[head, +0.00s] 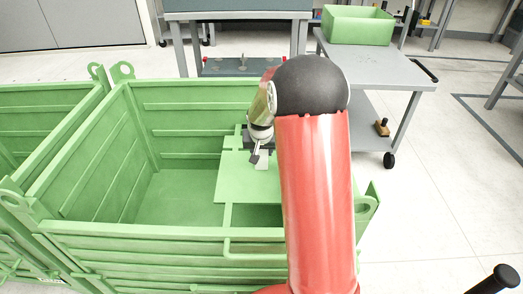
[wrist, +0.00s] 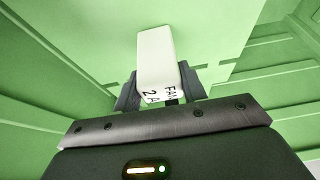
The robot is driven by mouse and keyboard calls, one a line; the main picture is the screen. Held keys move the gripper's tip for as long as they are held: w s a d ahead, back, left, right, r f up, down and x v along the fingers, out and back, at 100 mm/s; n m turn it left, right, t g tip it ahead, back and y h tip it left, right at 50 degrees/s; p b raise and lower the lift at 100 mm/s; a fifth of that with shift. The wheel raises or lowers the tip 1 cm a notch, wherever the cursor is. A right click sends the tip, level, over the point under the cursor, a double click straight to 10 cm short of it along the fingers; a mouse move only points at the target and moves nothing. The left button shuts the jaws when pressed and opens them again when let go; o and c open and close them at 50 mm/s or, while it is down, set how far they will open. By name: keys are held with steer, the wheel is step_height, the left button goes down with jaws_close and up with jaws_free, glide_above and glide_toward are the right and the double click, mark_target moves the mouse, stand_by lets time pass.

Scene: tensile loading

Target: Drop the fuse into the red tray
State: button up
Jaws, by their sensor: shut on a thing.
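My gripper (wrist: 158,88) is shut on the fuse (wrist: 156,55), a white block with black lettering that reads like "FAN" and "2 A". The dark fingers sit on both sides of its lower end. In the head view my gripper (head: 257,154) is small and partly hidden by my red arm. There the fuse (head: 262,161) shows as a pale block over a flat light-green panel in a large green crate (head: 115,150). Whether the fuse touches the panel is unclear. No red tray shows in either view.
The crate has high ribbed walls, and another green crate (head: 40,103) adjoins it at left. A grey cart (head: 385,68) with a green bin (head: 358,25) stands behind at right. A grey bench (head: 238,16) stands at the back. Open floor lies at right.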

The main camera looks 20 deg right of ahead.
steer(key=o, duration=1)
